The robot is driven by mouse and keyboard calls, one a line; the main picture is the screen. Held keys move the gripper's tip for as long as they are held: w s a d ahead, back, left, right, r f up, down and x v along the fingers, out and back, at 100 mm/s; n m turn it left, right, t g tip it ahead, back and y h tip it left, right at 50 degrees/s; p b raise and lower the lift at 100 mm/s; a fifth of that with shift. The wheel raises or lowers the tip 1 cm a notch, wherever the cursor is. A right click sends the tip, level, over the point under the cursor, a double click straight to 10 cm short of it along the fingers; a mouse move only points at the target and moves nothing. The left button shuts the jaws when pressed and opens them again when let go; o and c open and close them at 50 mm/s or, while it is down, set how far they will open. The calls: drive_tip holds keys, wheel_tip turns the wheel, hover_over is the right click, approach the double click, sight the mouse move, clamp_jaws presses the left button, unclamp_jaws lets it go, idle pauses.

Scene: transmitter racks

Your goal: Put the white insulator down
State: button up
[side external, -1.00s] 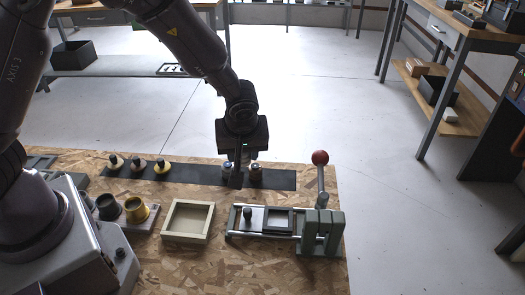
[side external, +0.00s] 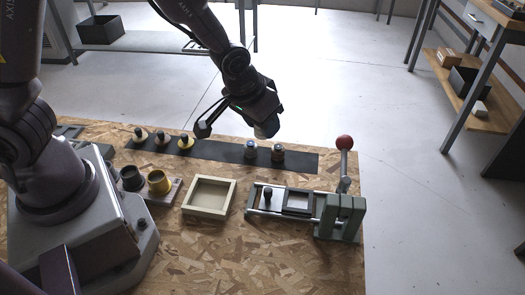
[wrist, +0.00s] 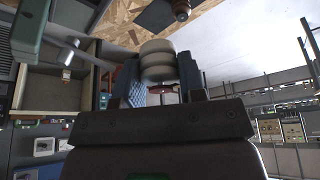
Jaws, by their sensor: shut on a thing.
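In the wrist view my gripper (wrist: 158,82) is shut on the white insulator (wrist: 157,58), a stack of pale ribbed discs between the two blue-grey fingers. The lower part of the insulator is hidden by the gripper in the wrist view.
In front are a cream tray (side external: 209,197), two cups (side external: 146,181), and a clamp fixture (side external: 300,203) with a red-knobbed lever (side external: 345,143).

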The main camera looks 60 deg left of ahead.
drive_tip(key=w+a+r+m, duration=0.25)
drive_tip(key=a+r, duration=0.25)
drive_tip(key=r, duration=0.3)
drive_tip(key=m+g+h, duration=0.2)
drive_tip(key=m+g, duration=0.7)
drive_tip(key=m, duration=2.4)
hover_over(170, 224)
drive_tip(key=w, duration=0.2)
wheel_tip(170, 224, down, 15)
drive_tip(key=shift+s+a+f, duration=0.1)
drive_tip(key=shift+s+f, duration=0.05)
drive_tip(key=shift+f, duration=1.95)
drive_tip(key=shift+s+a+f, duration=0.1)
drive_tip(key=shift+s+f, duration=0.05)
drive_tip(key=shift+f, duration=1.9)
